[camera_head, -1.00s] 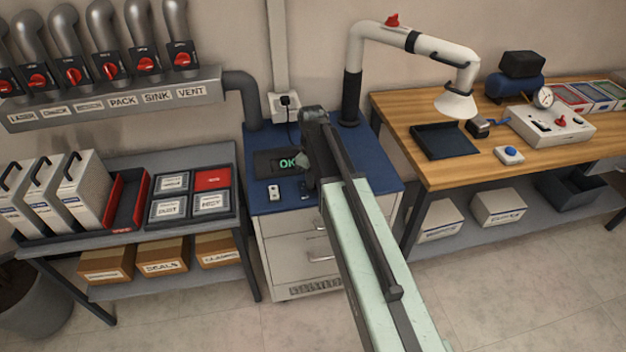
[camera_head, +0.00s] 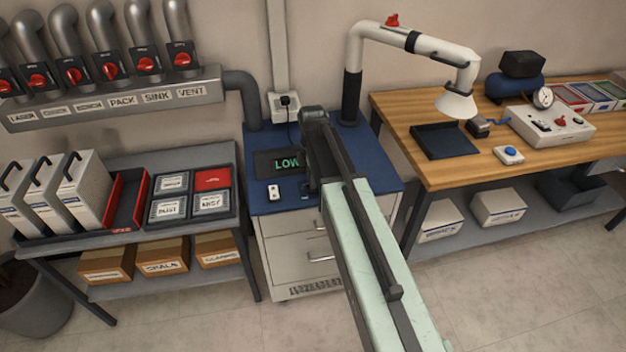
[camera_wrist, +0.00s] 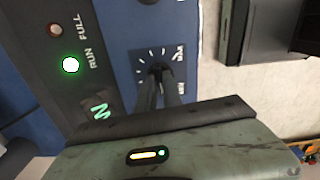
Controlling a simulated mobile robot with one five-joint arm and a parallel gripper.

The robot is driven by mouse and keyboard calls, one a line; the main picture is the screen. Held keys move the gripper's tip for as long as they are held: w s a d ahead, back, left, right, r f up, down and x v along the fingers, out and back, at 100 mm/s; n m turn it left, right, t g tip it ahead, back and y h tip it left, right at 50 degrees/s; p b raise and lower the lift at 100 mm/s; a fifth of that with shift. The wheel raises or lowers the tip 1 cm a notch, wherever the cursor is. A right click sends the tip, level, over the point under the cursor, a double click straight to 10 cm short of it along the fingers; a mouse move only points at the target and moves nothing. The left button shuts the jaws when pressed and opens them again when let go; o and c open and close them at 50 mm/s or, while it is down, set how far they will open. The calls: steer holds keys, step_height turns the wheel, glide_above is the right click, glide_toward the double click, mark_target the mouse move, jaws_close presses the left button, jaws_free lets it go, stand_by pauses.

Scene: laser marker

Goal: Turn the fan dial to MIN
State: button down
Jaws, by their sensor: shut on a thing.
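The fan dial (camera_wrist: 157,68) is a dark knob on a blue panel with white tick marks around it, seen in the wrist view. A MAX label (camera_wrist: 179,52) and a MIN label (camera_wrist: 180,88) stand on the panel right of it. My gripper (camera_wrist: 158,82) is shut on the dial, its two dark fingers reaching up to it. The fingers cover much of the knob, so I cannot tell where it points. In the head view my arm hides the dial on the blue-topped cabinet (camera_head: 370,180). The display (camera_head: 279,163) there reads LOW in green.
A green RUN lamp (camera_wrist: 70,65) is lit beside an unlit FULL lamp (camera_wrist: 54,30). A small white switch (camera_head: 274,192) sits left of my gripper. Shelving stands left, a wooden bench (camera_head: 480,165) right.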

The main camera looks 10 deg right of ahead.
steer(key=n, duration=0.4)
steer(key=shift+n, duration=1.8)
steer(key=c, duration=1.5)
jaws_free()
step_height(320, 180, up, 8)
steer(key=p, duration=0.8)
